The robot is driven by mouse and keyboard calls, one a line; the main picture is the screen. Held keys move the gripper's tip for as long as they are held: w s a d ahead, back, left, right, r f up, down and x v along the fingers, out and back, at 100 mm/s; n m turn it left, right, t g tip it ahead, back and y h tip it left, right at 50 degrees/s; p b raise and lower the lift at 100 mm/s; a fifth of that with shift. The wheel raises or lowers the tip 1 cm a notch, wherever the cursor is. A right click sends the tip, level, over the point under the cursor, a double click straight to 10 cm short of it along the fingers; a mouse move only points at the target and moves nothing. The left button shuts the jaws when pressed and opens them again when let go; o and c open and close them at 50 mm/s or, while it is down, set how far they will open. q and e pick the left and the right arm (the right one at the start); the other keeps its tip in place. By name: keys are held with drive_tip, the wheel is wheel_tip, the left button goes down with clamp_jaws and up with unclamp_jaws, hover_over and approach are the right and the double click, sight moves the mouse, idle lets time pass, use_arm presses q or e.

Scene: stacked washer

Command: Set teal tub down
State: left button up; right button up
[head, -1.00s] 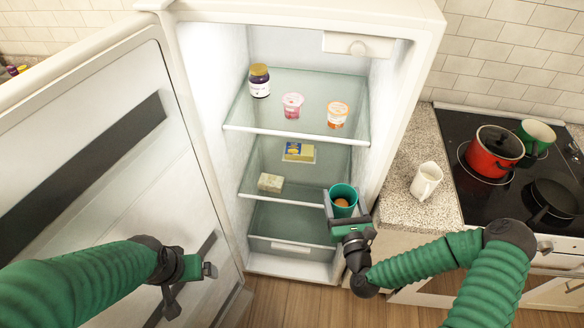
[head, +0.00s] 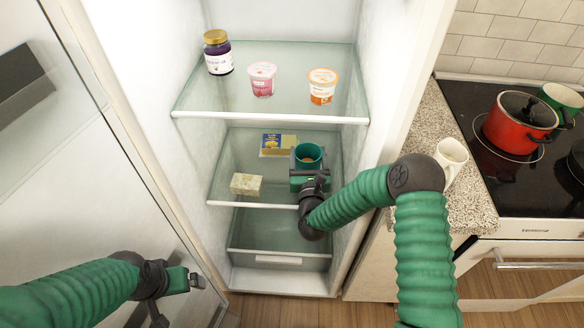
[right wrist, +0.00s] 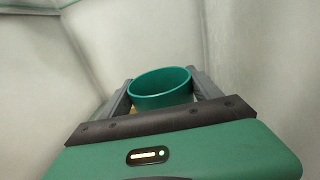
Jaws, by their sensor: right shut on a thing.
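The teal tub (head: 308,153) is in the open fridge, at the right side of the middle shelf (head: 235,160). My right gripper (head: 308,170) is shut on it, reaching in from the front. In the right wrist view the teal tub (right wrist: 162,82) stands upright between the two fingers, its open rim showing. I cannot tell whether its base touches the shelf. My left gripper (head: 185,281) is at the lower left by the open fridge door; its fingers are too unclear to read.
A yellow-and-blue pack (head: 278,144) lies just left of the tub, and a pale block (head: 246,184) sits nearer the shelf's front left. The upper shelf (head: 270,113) holds a dark jar (head: 218,55), a pink cup (head: 262,80) and an orange cup (head: 322,86). The fridge wall is close on the right.

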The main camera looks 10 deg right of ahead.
wheel_tip(320, 180, down, 7)
drive_tip(key=shift+f+b, duration=0.15)
drive_tip(key=shift+b, duration=0.5)
drive_tip(key=o, duration=1.4)
drive_tip(key=shift+d, duration=0.15)
drive_tip(key=p+v, duration=0.1)
drive_tip(key=v, duration=1.1)
drive_tip(key=w+a+n+g+y, duration=0.25)
drive_tip(key=a+n+y, duration=0.2)
drive_tip(key=n, duration=0.85)
drive_tip(key=s+d+r+n+g, duration=0.2)
drive_tip(key=s+n+g, duration=0.2)
drive_tip(key=s+n, duration=0.3)
drive_tip(key=s+d+r+n+g, duration=0.2)
drive_tip(key=s+d+n+g, duration=0.1)
drive_tip(key=s+n, duration=0.5)
drive_tip(key=s+d+r+n+g, duration=0.2)
drive_tip(key=s+n+g, duration=0.3)
drive_tip(key=n, duration=0.5)
drive_tip(key=s, duration=0.2)
drive_tip(key=shift+s+d+n+h, duration=0.2)
drive_tip(key=shift+s+n+h, duration=0.1)
drive_tip(key=shift+s+h, duration=0.1)
